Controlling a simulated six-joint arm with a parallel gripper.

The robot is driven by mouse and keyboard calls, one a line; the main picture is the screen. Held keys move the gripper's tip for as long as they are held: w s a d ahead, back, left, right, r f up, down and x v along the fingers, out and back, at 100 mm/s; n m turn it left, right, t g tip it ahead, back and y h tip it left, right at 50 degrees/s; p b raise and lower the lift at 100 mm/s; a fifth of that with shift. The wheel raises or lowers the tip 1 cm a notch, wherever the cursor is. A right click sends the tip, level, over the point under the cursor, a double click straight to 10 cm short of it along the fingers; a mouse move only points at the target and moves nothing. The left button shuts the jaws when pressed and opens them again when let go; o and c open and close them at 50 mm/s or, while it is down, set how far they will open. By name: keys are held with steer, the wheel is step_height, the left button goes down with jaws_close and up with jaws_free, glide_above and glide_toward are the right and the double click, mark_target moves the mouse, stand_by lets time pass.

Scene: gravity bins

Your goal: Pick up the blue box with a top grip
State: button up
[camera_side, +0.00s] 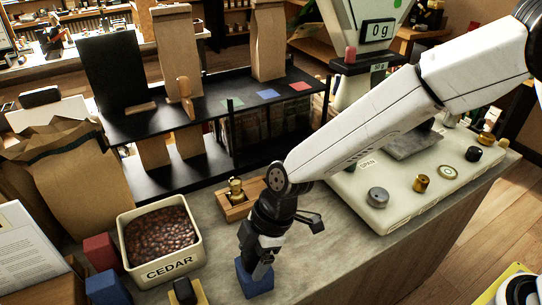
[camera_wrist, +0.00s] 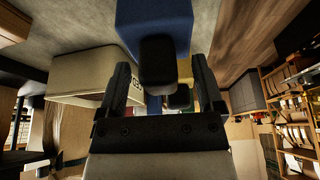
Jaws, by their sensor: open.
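A blue box (camera_side: 255,284) stands on the grey counter at the front middle of the side view. My gripper (camera_side: 262,264) points down at its top, with the fingers overlapping the box in the picture; I cannot tell whether they touch it. In the wrist view a blue box (camera_wrist: 155,18) fills the top middle, beyond my open gripper (camera_wrist: 160,72). A dark rounded block (camera_wrist: 158,60) shows between the fingers and covers part of that box. A second blue box (camera_side: 107,289) stands at the lower left of the side view.
A cream bin (camera_side: 148,272) marked CEDAR, full of brown beans, stands left of my gripper. A red box (camera_side: 101,250) and a yellow block (camera_side: 201,293) are near it. A small wooden stand (camera_side: 236,207) with a brass piece is behind. A scale (camera_side: 376,200) stands at right.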

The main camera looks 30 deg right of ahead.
jaws_close()
stand_by(0.3)
stand_by(1.2)
